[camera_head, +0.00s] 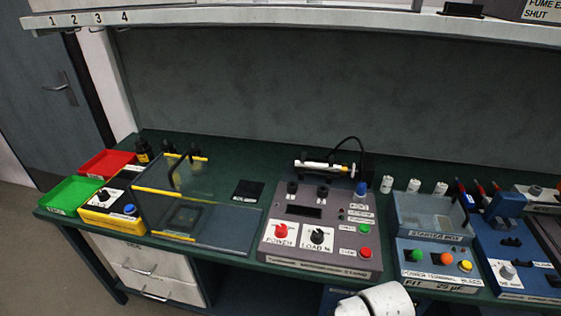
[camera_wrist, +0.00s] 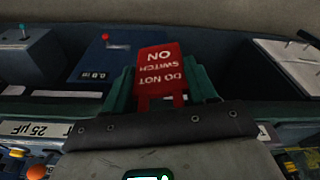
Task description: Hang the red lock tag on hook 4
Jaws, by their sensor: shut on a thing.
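The red lock tag (camera_wrist: 160,72) shows in the wrist view with white lettering "DO NOT SWITCH ON" upside down. My gripper (camera_wrist: 162,88) is shut on it, with one green finger on each side of the tag. In the head view, the number 4 label (camera_head: 125,17) is the rightmost of the numbers 1 to 4 on the shelf's front edge at upper left. Small hooks seem to sit below the numbers, but they are too small to make out clearly. The gripper and tag are out of the head view; only a white link of my arm shows at bottom.
The shelf (camera_head: 250,20) overhangs the green bench. Below the hooks stand a red tray (camera_head: 105,162), a green tray (camera_head: 70,195) and a clear-screened box (camera_head: 190,205). A grey control panel (camera_head: 320,235) and a blue starter box (camera_head: 437,250) stand further right.

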